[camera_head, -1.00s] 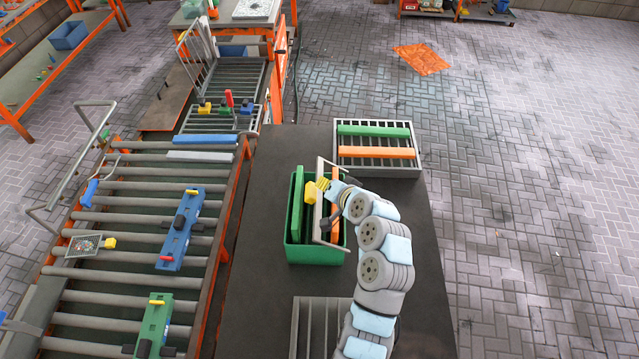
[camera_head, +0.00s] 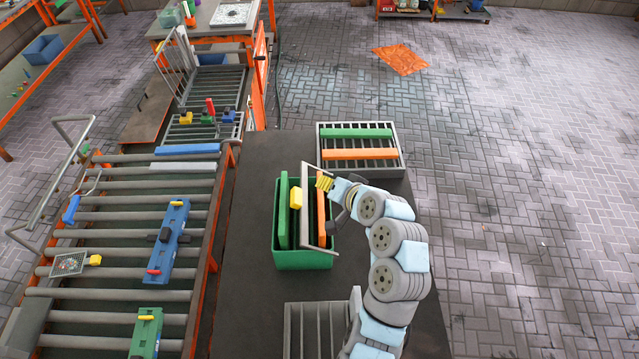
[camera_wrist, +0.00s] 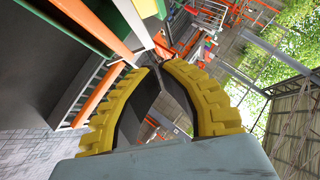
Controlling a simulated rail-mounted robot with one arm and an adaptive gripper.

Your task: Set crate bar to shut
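The crate bar (camera_head: 315,207) is a light grey frame lying slantwise across the open top of the green crate (camera_head: 304,260). Inside the crate a green plank (camera_head: 284,210) stands at the left and an orange plank (camera_head: 321,215) at the right.
A grey rack (camera_head: 360,170) with a green and an orange plank stands behind the crate. Another slatted grey rack (camera_head: 315,315) is in front. The roller conveyor (camera_head: 120,245) with blue and green fixtures is at the left. The dark tabletop (camera_head: 245,300) is bare left of the crate.

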